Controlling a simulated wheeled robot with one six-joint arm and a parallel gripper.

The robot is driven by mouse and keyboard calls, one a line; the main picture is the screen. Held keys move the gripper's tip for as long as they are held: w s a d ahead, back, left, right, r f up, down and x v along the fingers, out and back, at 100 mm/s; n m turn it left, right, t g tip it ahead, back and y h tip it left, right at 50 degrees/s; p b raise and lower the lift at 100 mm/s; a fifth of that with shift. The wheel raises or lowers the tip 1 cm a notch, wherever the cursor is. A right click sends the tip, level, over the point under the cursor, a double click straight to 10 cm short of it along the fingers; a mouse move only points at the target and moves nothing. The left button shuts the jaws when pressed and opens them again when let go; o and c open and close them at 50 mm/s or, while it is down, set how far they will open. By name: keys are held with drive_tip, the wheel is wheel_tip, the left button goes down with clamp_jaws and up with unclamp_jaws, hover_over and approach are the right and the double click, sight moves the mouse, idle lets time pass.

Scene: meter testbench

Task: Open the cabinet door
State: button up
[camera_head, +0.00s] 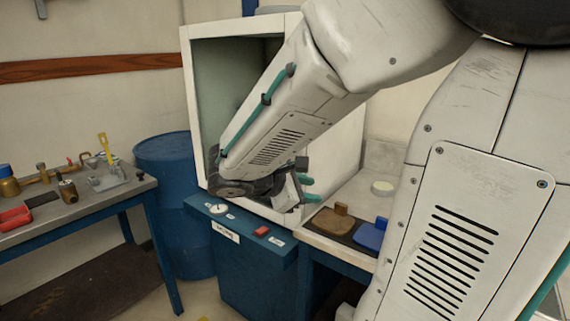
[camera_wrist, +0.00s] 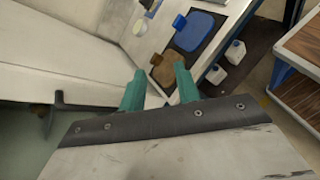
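The white cabinet (camera_head: 192,95) stands at the middle of the head view, with a greenish recessed or glazed front (camera_head: 215,85). I cannot tell whether this is a door pane or the open inside. In the wrist view the cabinet's white panel (camera_wrist: 50,55) fills the left, and a dark handle (camera_wrist: 58,105) sticks out near its edge. My gripper (camera_head: 309,189) is in front of the cabinet's lower right. Its two teal fingers are apart and empty in the wrist view (camera_wrist: 159,72), to the right of the handle and not touching it. My arm hides part of the front.
A blue bench (camera_head: 250,275) with a dial and red button stands below the cabinet. A counter at right holds a brown item (camera_head: 332,223) and a blue item (camera_head: 371,235). A blue barrel (camera_head: 168,165) and a tool table (camera_head: 75,208) stand at left.

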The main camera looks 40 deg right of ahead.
drive_tip(key=w+d+f+n+t+h, duration=0.1)
drive_tip(key=w+d+n+t+h, duration=0.1)
drive_tip(key=w+n+t, duration=0.35)
drive_tip(key=w+d+f+n+t+h, duration=0.2)
drive_tip(key=w+d+n+h, duration=0.1)
drive_tip(key=w+n, duration=0.55)
drive_tip(key=shift+m, duration=0.8)
drive_tip(key=w+d, duration=0.1)
drive_tip(key=d, duration=0.1)
drive_tip(key=w+d, duration=0.1)
drive_tip(key=d, duration=0.1)
drive_tip(key=w+d, duration=0.2)
drive_tip(key=shift+w+r, duration=0.1)
drive_tip(key=shift+r, duration=0.1)
clamp_jaws()
